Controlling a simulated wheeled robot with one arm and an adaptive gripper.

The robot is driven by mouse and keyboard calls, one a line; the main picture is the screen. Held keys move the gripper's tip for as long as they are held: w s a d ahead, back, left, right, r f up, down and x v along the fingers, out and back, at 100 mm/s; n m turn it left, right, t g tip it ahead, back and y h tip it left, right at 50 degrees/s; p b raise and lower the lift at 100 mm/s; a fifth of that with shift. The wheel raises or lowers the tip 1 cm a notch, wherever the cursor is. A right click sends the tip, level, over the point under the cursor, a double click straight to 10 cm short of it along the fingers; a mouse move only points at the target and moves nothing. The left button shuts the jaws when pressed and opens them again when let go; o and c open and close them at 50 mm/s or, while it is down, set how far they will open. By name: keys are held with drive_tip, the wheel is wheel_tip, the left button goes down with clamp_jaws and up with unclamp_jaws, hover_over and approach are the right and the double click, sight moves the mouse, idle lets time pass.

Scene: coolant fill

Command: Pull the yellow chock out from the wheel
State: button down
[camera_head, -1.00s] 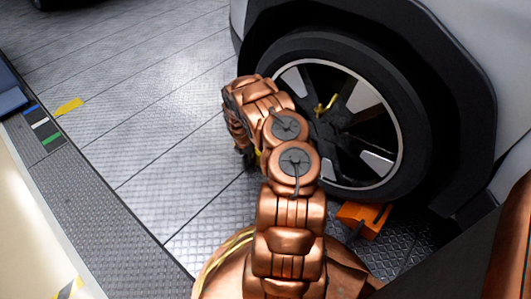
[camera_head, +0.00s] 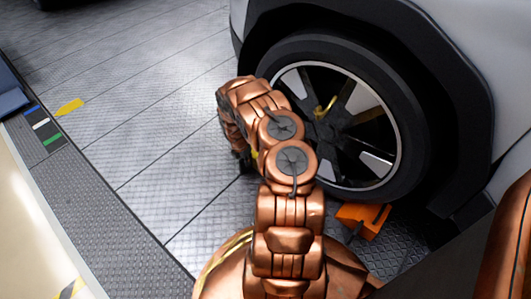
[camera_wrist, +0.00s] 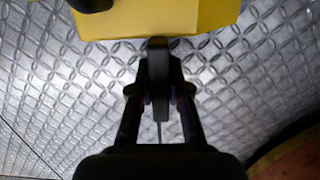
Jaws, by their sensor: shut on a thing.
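The yellow chock (camera_wrist: 150,18) fills the top middle of the wrist view, above patterned metal floor. My gripper (camera_wrist: 159,48) is shut on a dark upright piece at the chock's near side, which looks like its handle. In the head view my gripper (camera_head: 244,160) points down at the left of the car wheel (camera_head: 405,115), mostly hidden by my arm. I cannot tell the exact gap between chock and tyre.
An orange chock (camera_head: 362,220) with a dark handle sits at the tyre's right side. The patterned floor (camera_head: 150,135) to the left is open. A raised strip with coloured marks (camera_head: 42,125) runs along the left. The car body overhangs the wheel.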

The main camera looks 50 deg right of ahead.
drive_tip(key=shift+w+a+p, duration=0.2)
drive_tip(key=shift+a+p, duration=2.1)
drive_tip(key=shift+a, duration=6.6)
drive_tip(key=c, duration=0.7)
unclamp_jaws()
drive_tip(key=shift+r, duration=0.15)
drive_tip(key=shift+a+r+p, duration=0.3)
drive_tip(key=shift+r+p, duration=1.65)
drive_tip(key=shift+p, duration=0.05)
drive_tip(key=shift+a+r+p, duration=0.3)
drive_tip(key=shift+r+p, duration=1.6)
drive_tip(key=shift+p, duration=0.15)
drive_tip(key=shift+a+r+p, duration=0.3)
drive_tip(key=shift+r+p, duration=1.65)
drive_tip(key=shift+p, duration=0.05)
